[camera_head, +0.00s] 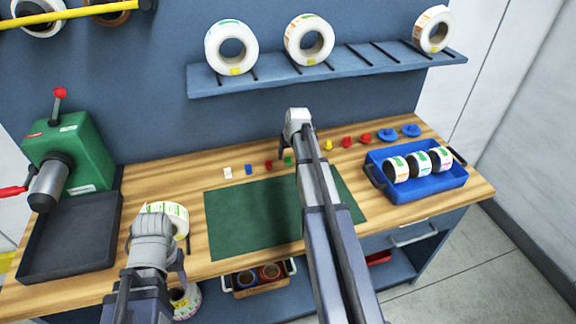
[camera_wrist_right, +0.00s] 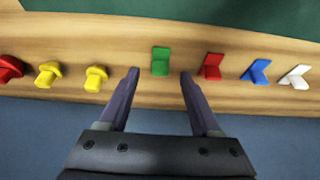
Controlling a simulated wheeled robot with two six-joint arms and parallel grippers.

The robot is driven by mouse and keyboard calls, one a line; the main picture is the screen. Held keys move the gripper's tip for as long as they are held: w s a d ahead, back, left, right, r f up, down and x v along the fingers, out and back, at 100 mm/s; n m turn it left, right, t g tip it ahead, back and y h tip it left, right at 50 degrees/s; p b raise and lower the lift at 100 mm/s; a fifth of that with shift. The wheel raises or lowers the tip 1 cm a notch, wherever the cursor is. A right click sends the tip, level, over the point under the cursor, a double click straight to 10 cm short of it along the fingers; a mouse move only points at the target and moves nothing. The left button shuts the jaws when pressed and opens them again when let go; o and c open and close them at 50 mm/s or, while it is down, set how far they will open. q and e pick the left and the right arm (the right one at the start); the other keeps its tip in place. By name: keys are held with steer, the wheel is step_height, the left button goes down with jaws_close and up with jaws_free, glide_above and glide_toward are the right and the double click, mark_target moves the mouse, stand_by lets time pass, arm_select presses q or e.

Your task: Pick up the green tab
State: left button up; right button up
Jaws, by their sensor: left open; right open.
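The green tab (camera_wrist_right: 160,61) stands on the wooden bench in the right wrist view, ahead of my right gripper (camera_wrist_right: 160,72) and between the lines of its two fingers. The fingers are open and do not touch it. In the head view the green tab (camera_head: 288,161) shows just left of my right gripper (camera_head: 290,146), which partly hides the row there. My left gripper (camera_head: 180,262) is at the lower left, by a label roll at the bench's front; its fingers are mostly hidden by the wrist.
A red tab (camera_wrist_right: 212,66), blue tab (camera_wrist_right: 257,70) and white tab (camera_wrist_right: 296,77) stand in the row. Yellow knobs (camera_wrist_right: 96,78) stand on the other side. A green mat (camera_head: 240,218) lies in front. A blue tray (camera_head: 425,190) holds label rolls. A shelf (camera_head: 290,82) hangs above.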

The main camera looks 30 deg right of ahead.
mark_target(288, 159)
steer(key=shift+b+x, duration=0.6)
steer(key=shift+x, duration=0.6)
steer(key=shift+r, duration=0.1)
jaws_close()
